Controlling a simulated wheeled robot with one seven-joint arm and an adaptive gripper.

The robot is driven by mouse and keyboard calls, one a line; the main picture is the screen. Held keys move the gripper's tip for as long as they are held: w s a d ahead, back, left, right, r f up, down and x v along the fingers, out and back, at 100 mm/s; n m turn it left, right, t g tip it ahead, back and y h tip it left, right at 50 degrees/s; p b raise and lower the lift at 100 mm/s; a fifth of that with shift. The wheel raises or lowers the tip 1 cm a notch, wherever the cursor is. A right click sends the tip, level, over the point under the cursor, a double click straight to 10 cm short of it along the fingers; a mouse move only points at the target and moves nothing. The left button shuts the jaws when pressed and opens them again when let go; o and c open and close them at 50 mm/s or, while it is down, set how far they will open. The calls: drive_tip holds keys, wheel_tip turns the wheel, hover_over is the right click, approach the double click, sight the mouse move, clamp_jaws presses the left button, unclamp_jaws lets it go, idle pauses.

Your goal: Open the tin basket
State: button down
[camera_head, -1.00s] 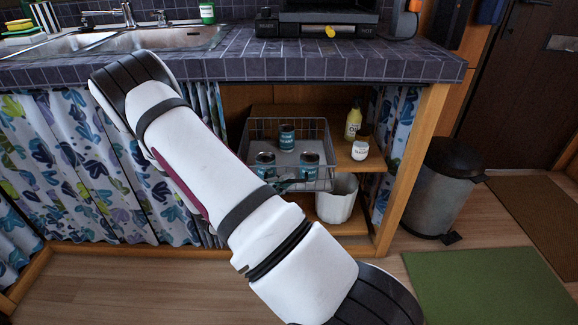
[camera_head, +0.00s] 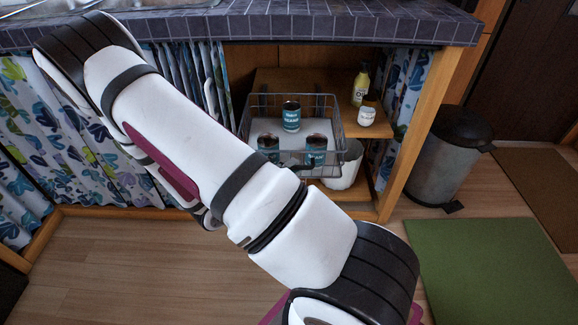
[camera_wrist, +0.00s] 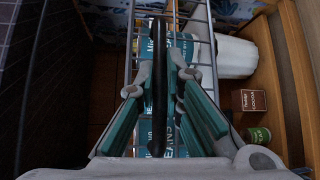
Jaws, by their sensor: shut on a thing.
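The tin basket (camera_head: 268,126) is a wire drawer in the open cupboard bay under the counter. Several dark-topped tins with teal labels (camera_head: 291,117) stand in it. Its front reaches out past the shelf, and bare shelf shows behind it. My arm hides part of its lower front in the head view. My gripper is not clear in the head view.
A yellow bottle (camera_head: 361,84) and a white jar (camera_head: 366,116) stand on the shelf right of the basket. A white bin (camera_head: 348,166) sits below. A wooden post (camera_head: 428,125) bounds the bay on the right. The floor (camera_head: 130,270) in front is clear.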

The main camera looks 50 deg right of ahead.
drive_tip(key=c, duration=1.7)
unclamp_jaws()
drive_tip(key=w+a+r, duration=0.1)
drive_tip(key=a, duration=1.1)
drive_tip(key=shift+r, duration=0.3)
drive_tip(key=shift+w, duration=0.1)
